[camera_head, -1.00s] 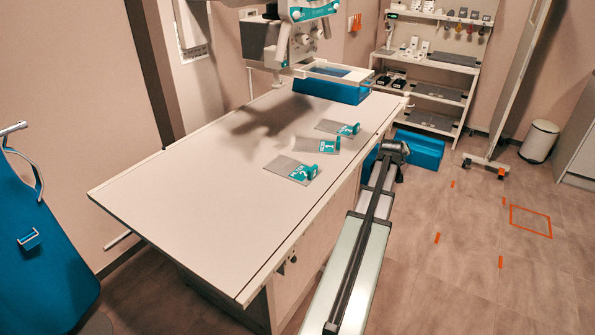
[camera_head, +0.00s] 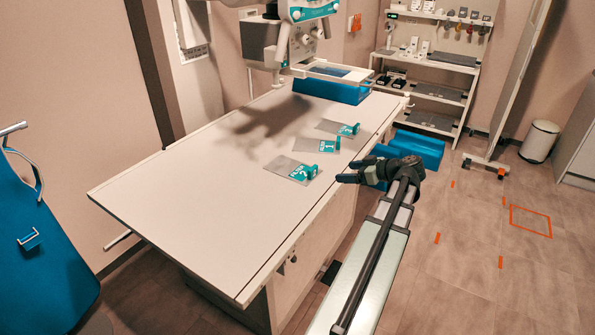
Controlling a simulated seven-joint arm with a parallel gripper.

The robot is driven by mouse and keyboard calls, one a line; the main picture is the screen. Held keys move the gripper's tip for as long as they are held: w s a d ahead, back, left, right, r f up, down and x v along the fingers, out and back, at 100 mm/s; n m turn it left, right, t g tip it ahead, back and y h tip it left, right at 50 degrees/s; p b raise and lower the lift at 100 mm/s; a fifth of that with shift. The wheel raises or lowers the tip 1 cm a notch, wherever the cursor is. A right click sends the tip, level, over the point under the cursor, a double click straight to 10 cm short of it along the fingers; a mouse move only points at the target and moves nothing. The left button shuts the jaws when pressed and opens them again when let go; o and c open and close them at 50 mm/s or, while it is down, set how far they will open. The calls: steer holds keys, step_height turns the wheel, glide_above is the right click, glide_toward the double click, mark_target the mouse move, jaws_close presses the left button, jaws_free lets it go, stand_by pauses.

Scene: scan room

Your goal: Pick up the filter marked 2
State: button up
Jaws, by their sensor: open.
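Three flat grey filters with teal label ends and upright teal grips lie in a slanted row on the white table (camera_head: 200,205). The nearest filter (camera_head: 284,168) has a label that seems to read 2, though the print is small. The middle filter (camera_head: 306,145) seems to be marked 1. The mark on the farthest filter (camera_head: 328,126) is too small to read. My gripper (camera_head: 345,171) is open and empty, its dark fingers pointing left at the table's right edge. It is to the right of the nearest filter and apart from it.
An x-ray head (camera_head: 305,12) hangs over the table's far end, above a blue block (camera_head: 330,91). A shelf rack (camera_head: 432,95) stands at the back. A blue box (camera_head: 418,148) is on the floor behind my gripper. The table's near half is clear.

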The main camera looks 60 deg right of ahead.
glide_toward(315, 170)
steer(key=shift+t+y, duration=0.3)
steer(key=w+f, duration=0.2)
steer(key=w, duration=0.1)
steer(key=w+d, duration=0.1)
steer(key=shift+w+f, duration=0.2)
steer(key=shift+f, duration=0.2)
steer(key=shift+a+x, duration=0.15)
steer(key=shift+x, duration=1.2)
steer(key=shift+a+x, duration=0.15)
steer(key=shift+x, duration=1.2)
steer(key=shift+r, duration=0.15)
steer(key=shift+c, duration=0.4)
steer(key=c, duration=1)
steer(key=shift+r, duration=0.1)
